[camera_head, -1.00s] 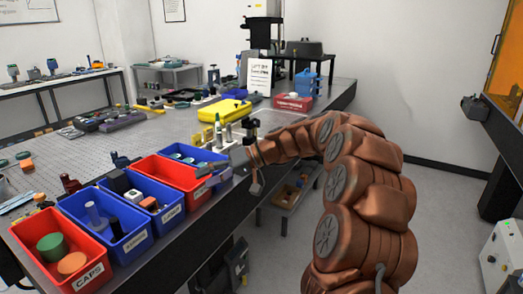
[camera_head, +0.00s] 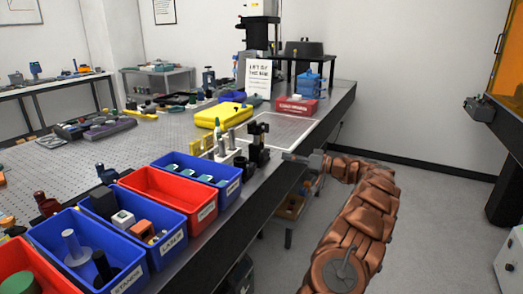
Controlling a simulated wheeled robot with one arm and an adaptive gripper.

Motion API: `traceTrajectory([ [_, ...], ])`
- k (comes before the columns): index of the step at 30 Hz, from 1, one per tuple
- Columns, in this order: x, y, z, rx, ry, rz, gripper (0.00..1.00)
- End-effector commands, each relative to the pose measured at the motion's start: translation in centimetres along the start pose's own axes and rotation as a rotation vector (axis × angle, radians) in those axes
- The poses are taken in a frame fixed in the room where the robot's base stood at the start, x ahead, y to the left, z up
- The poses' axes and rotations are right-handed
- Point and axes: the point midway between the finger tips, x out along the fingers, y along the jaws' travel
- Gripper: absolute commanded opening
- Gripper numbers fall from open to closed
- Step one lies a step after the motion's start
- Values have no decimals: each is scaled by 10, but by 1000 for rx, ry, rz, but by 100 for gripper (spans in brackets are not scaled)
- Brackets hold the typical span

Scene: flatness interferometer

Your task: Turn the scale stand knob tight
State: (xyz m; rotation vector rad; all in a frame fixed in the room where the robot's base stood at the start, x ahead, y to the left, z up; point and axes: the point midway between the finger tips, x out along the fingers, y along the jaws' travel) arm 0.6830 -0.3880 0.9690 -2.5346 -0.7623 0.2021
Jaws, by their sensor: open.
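A small black upright stand (camera_head: 259,147) with a knob-like dark top stands near the right edge of the perforated table. It may be the scale stand; its knob is too small to tell apart for certain. My grey gripper (camera_head: 288,157) is open, just to the right of this stand, at the end of my copper-coloured arm. I cannot tell whether its fingers touch the stand. The fingertips are small and partly merge with the table edge behind them.
Red and blue bins (camera_head: 167,191) with small parts line the table's near edge. A white holder (camera_head: 226,155) with upright cylinders is just left of the stand. A yellow case (camera_head: 222,115) and a pale flat plate (camera_head: 285,131) lie behind.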

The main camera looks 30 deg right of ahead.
Motion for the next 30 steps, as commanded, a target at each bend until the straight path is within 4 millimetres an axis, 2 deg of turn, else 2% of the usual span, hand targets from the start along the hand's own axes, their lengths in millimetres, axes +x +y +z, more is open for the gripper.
traceTrajectory([
  [5, 6, 2, -1, -6, 4, 3, 58],
  [15, 52, 2, -2, -4, 3, 2, 58],
  [21, 72, 2, -2, -5, 4, 3, 58],
  [30, 76, 2, -1, -4, 5, 4, 58],
])
